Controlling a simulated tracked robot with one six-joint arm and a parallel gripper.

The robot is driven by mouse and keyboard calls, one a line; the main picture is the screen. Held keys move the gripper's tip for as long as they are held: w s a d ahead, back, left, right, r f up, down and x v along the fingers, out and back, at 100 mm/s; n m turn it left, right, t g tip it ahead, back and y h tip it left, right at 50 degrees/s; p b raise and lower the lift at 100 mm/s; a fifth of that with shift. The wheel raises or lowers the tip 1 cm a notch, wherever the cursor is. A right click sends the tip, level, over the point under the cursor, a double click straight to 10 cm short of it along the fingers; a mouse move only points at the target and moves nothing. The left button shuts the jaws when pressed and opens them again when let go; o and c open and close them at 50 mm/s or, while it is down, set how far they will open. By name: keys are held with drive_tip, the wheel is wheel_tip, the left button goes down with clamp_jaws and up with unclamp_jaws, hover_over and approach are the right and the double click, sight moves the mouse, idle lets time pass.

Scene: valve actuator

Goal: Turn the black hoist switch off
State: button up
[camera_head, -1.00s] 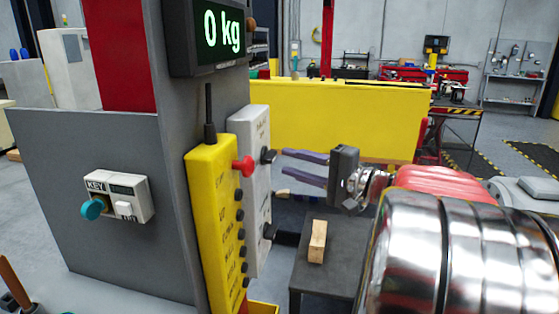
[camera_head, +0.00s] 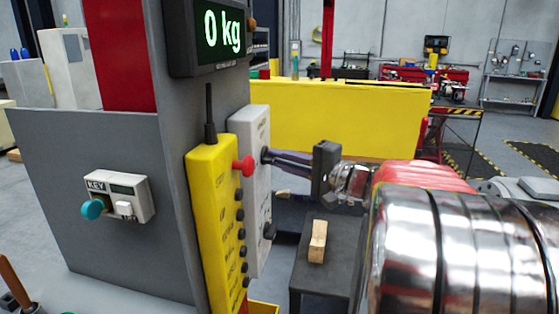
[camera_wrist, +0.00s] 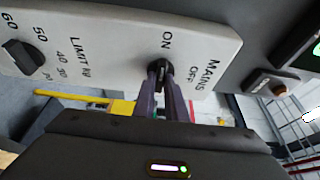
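The black switch (camera_wrist: 162,72) is a small knob on a pale panel, beside the words MAINS, ON and OFF in the wrist view. A pale mark on it appears to face ON. The pale panel (camera_head: 256,190) stands upright behind a yellow control box in the head view. My gripper (camera_wrist: 162,76) reaches the panel from the right in the head view (camera_head: 268,156). Its two dark fingers lie close together, one on each side of the knob, and appear shut on it. The fingertips and panel edge hide most of the knob in the head view.
The yellow control box (camera_head: 216,225) with a red button (camera_head: 244,166) and antenna stands close left of the panel. A second black knob (camera_wrist: 24,56) is marked LIMIT. A wooden block (camera_head: 317,241) rests on a dark stand (camera_head: 328,268) below my arm.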

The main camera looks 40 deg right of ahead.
drive_tip(key=shift+f, duration=0.1)
clamp_jaws()
